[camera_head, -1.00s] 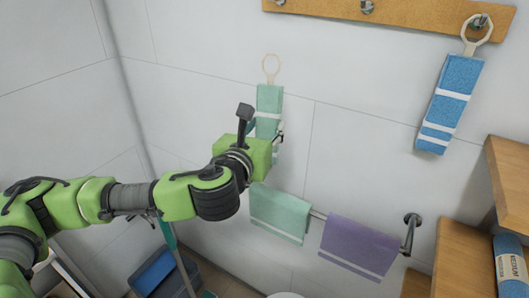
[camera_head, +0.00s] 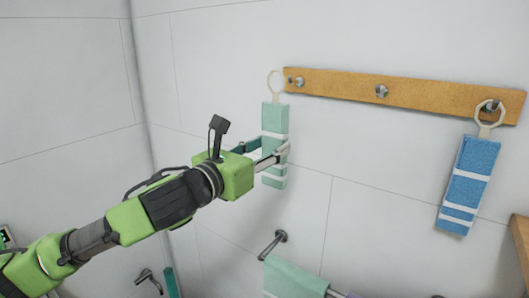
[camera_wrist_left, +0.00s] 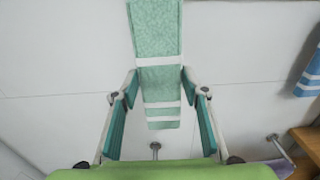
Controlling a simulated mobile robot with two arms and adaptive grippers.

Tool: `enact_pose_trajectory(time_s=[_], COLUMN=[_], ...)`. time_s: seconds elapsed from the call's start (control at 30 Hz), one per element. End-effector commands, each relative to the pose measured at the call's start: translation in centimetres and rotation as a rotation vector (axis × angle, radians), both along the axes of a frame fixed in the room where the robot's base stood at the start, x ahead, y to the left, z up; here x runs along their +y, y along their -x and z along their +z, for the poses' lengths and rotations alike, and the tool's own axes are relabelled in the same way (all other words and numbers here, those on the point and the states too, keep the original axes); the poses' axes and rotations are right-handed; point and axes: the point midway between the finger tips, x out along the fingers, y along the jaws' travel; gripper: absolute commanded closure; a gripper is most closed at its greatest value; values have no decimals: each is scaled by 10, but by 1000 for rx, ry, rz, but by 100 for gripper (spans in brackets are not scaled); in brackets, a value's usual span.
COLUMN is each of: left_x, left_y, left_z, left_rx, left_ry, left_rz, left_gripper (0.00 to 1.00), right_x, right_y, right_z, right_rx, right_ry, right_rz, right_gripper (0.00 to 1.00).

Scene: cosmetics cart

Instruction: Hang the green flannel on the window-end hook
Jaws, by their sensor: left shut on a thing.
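The green flannel (camera_head: 274,117) hangs upright with white stripes near its lower end and a pale loop (camera_head: 275,82) on top. My left gripper (camera_head: 275,155) is shut on its lower half; the flannel also shows between the fingers in the left wrist view (camera_wrist_left: 158,85). The loop is beside the left-end hook (camera_head: 298,82) of the wooden rail (camera_head: 340,86), just left of it. I cannot tell whether it touches the hook. No window shows, so which end is the window end is unclear. My right gripper is not in view.
The middle hook (camera_head: 381,91) is bare. A blue striped flannel (camera_head: 469,175) hangs from the right hook (camera_head: 491,105). Below, a towel bar (camera_head: 273,241) holds a pale green towel (camera_head: 295,276). A wooden shelf edge (camera_head: 520,240) is at right. The wall between is clear.

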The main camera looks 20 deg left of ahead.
Motion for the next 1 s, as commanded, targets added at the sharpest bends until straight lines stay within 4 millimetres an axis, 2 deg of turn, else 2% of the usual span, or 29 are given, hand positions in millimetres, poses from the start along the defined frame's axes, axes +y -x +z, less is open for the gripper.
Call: enact_pose_trajectory(time_s=[1.0], left_x=[-19], left_y=[-59], left_z=[-6], left_rx=[0], left_ry=[2], left_rz=[0], left_gripper=[80], right_x=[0], right_y=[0], right_z=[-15], right_rx=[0], right_ry=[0], right_rz=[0], right_gripper=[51])
